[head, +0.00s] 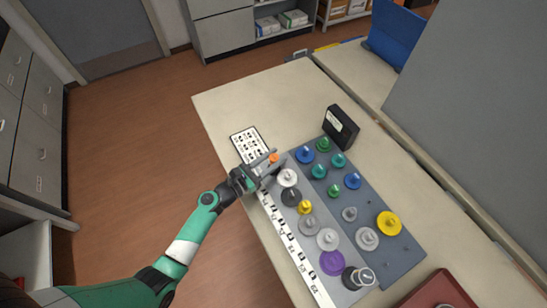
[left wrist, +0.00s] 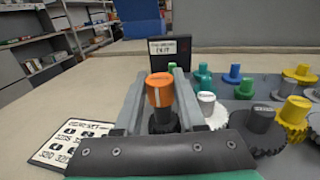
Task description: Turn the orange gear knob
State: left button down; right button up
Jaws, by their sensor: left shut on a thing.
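The orange gear knob (head: 274,158) stands at the far left end of the near grey board (head: 346,284). It also shows upright in the left wrist view (left wrist: 160,90), between my fingers. My left gripper (head: 268,163) is shut on the orange knob, one finger on each side of it. The gear under the orange knob is mostly hidden by the gripper. A white gear knob (head: 288,177) stands right beside the gripper, with a dark grey gear knob (head: 291,196) after it. My right gripper is in neither view.
More gears, yellow (head: 389,223), purple (head: 332,262), blue, green and grey, crowd the boards. A black display (head: 341,127) stands behind. A printed card (head: 249,144) and a white label strip (head: 291,246) lie on the table. A red tray (head: 440,290) is at lower right.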

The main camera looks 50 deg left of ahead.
pick_arm(q)
jog(key=shift+d+n+y, duration=0.1)
jog(key=shift+n+y, duration=0.3)
jog(key=shift+y, duration=0.3)
jog(key=shift+n+g+y+b, duration=0.3)
jog(key=shift+n+y+b, duration=0.35)
jog(key=shift+n+y, duration=1.25)
jog(key=n+g+y, duration=0.1)
jog(key=y, duration=0.1)
jog(key=n+g+y+b, duration=0.1)
jog(key=y, duration=0.2)
jog(key=shift+w+d+b, duration=0.1)
jog(key=shift+b, duration=0.2)
jog(key=n+g+y+b, duration=0.3)
jog(key=y, duration=0.1)
jog(key=shift+f, duration=0.2)
jog(key=shift+r+n+g+y+b, duration=0.2)
jog(key=shift+n+g+y+b, duration=0.8)
jog(key=shift+n+g+b, duration=0.35)
jog(key=shift+g, duration=0.25)
jog(key=c, duration=0.5)
grip_release()
